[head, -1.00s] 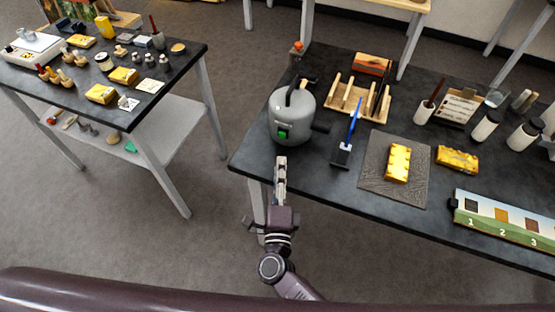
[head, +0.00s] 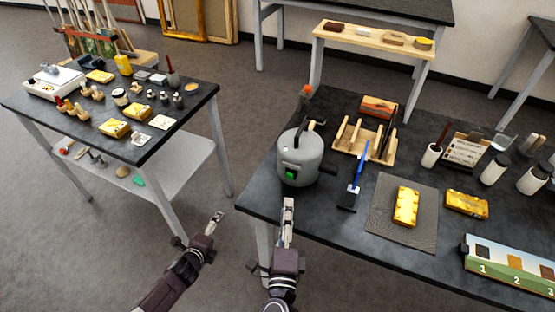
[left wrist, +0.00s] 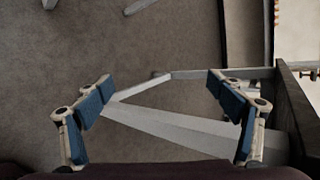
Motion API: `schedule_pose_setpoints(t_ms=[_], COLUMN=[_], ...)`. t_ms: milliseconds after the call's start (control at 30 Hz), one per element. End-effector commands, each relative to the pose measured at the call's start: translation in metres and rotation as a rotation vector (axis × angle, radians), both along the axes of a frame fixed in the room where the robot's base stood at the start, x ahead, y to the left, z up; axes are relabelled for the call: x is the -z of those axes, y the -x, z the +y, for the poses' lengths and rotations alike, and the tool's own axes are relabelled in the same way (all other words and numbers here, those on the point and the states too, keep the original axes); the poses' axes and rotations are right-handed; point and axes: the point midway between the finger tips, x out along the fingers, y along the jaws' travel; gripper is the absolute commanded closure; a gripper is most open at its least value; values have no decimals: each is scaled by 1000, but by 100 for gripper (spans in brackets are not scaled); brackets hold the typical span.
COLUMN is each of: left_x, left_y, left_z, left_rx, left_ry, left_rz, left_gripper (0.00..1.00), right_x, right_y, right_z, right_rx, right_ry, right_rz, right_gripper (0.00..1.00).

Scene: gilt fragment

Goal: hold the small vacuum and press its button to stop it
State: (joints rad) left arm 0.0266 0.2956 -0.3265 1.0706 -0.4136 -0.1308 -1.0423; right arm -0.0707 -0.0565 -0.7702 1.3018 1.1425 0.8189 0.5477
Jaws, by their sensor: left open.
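The small vacuum (head: 300,158) is a grey rounded canister with a dark handle on top, standing upright at the near left corner of the dark table. Its green button (head: 291,175) faces me. My right gripper (head: 288,203) is just in front of the vacuum at the table edge, below the button and apart from it; its fingers look close together, but I cannot tell whether they are shut. My left gripper (head: 218,218) is over the floor, left of the table. It is open and empty in the left wrist view (left wrist: 160,95).
A blue-handled brush (head: 356,182) lies right of the vacuum. A wooden rack (head: 378,150) stands behind it. A grey mat (head: 420,231) holds a gilt piece (head: 405,206). A side table (head: 150,150) stands at left, with open floor between the tables.

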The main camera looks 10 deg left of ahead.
Motion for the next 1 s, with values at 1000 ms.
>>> schedule_pose_setpoints(t_ms=[1000], left_x=[-324], left_y=[-69], left_z=[-218], left_rx=[802], left_ry=[-1061], left_rz=[-888], left_gripper=[14], right_x=[0], right_y=[0], right_z=[0], right_rx=[0], right_ry=[0], right_rz=[0], right_gripper=[71])
